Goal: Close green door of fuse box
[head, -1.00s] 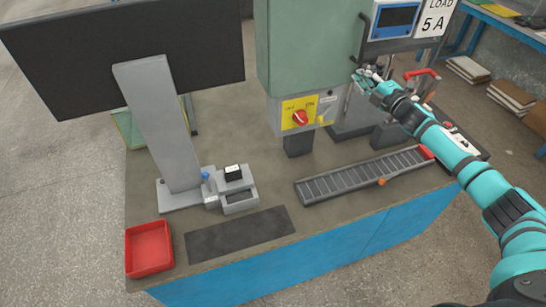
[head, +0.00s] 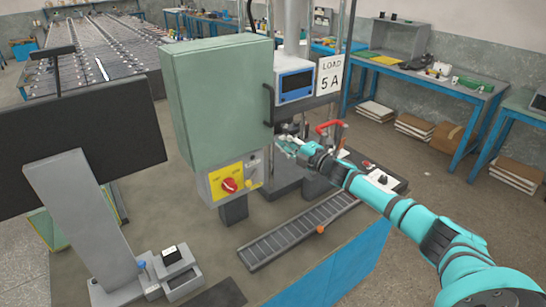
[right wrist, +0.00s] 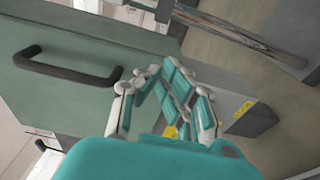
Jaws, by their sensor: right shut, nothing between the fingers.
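The fuse box's green door (head: 222,100) stands above a grey switch panel with a yellow plate and red knob (head: 230,185). Its black handle (head: 268,105) is at the right edge. The door and handle (right wrist: 70,68) also show in the right wrist view. From these views I cannot tell how far the door stands from its frame. My right gripper (head: 285,143) is shut and empty, just below and right of the handle. In the right wrist view its fingers (right wrist: 160,78) are close to the door's edge, not around the handle; contact is unclear. My left gripper is out of view.
A load display (head: 296,85) marked 5 A stands right of the box. A ribbed rail (head: 300,228) lies on the table in front. A dark monitor (head: 85,125) is at left. Blue workbenches (head: 425,83) stand behind at right; open floor lies between.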

